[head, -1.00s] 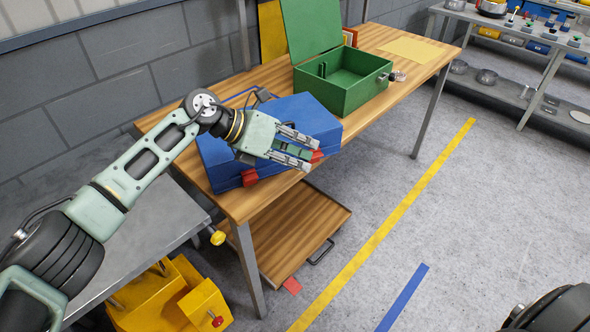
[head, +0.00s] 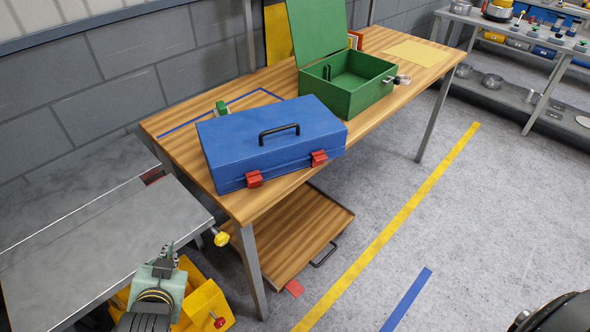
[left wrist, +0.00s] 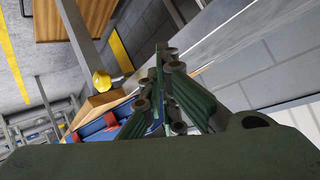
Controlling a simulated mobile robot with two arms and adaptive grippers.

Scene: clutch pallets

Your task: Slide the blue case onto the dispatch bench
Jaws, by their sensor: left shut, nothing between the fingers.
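The blue case (head: 262,148) with a black handle and two red latches sits shut on the wooden dispatch bench (head: 215,202), near its left end, slightly skewed. Its front edge lies close to the bench's front edge. My left gripper (head: 168,248) is at the lower left of the head view, beside the grey metal table and well apart from the case. Its fingers are together and empty. The left wrist view shows the fingers (left wrist: 160,75) close up, with part of the blue case (left wrist: 100,128) behind them. My right gripper is not in view.
An open green box (head: 350,95) stands behind the case on the bench, with a yellow sheet (head: 417,53) farther right. Blue tape lines (head: 190,124) mark the bench top. The grey metal table (head: 100,240) is at left, with yellow bins (head: 205,305) below.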

